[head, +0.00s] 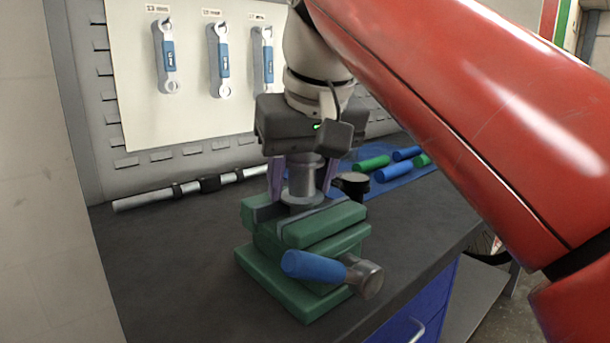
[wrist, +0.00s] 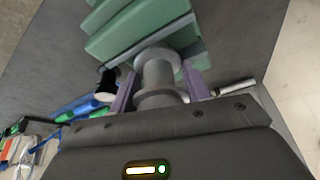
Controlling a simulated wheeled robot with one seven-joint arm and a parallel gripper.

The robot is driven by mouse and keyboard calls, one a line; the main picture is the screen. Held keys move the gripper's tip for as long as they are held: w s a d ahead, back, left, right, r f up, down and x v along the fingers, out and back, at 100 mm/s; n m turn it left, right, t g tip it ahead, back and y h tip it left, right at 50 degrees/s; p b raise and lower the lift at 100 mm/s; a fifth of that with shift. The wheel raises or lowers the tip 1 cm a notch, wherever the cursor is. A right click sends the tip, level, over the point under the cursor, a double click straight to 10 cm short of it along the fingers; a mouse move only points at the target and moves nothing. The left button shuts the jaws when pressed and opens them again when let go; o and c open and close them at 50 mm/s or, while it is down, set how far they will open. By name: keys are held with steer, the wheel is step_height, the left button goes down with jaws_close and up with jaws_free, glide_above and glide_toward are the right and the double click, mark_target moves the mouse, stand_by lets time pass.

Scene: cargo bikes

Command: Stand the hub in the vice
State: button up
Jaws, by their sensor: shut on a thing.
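The hub (head: 303,182) is a grey metal spool with wide flanges, upright at the top of the green vice (head: 295,305). Its lower flange is at the gap between the vice jaws; how deep it sits I cannot tell. My gripper (head: 303,190) points down over the vice, its purple fingers shut on the hub from both sides. In the wrist view the hub (wrist: 158,75) shows between the two fingers, with the green vice (wrist: 135,25) beyond it. The vice has a blue-handled grey part (head: 315,267) at its front.
A metal bar (head: 190,190) with black clamps lies along the back. Blue and green cylinders (head: 372,163) lie on a blue mat behind the vice at right. A small black round thing (head: 354,185) stands beside the vice. Wrenches (head: 222,60) hang on the wall panel. The dark bench is clear at front left.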

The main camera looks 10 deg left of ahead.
steer(key=o, duration=1.2)
